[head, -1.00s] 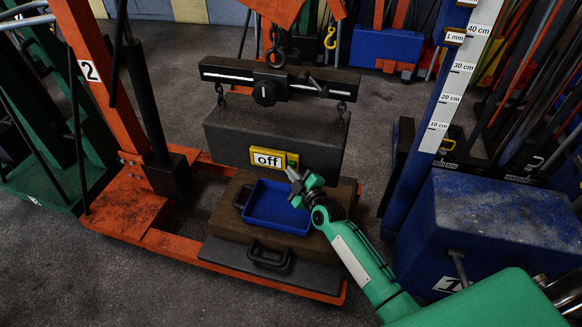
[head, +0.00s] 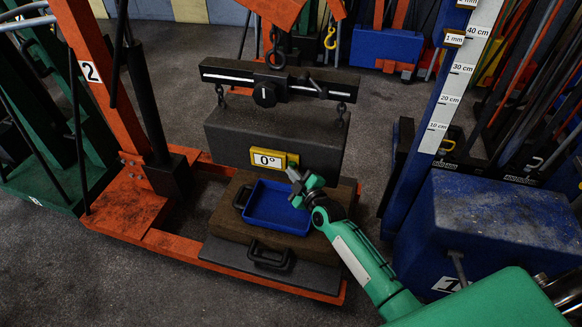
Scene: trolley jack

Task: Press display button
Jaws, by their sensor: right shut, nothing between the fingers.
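The yellow-framed display (head: 268,160) sits on the front of the dark hanging block (head: 275,136) and reads "0°". The right end of its frame, where the button would be, is partly behind my gripper, and I cannot make out the button clearly. My right gripper (head: 295,176) is shut and empty, just below and right of the display's right end. Whether its tip touches the frame I cannot tell. My left gripper does not show.
A blue tray (head: 279,222) lies on the brown case below the block. The orange jack (head: 130,206) labelled 2 stands at left. A blue box (head: 490,222) and a ruler post (head: 455,90) stand at right.

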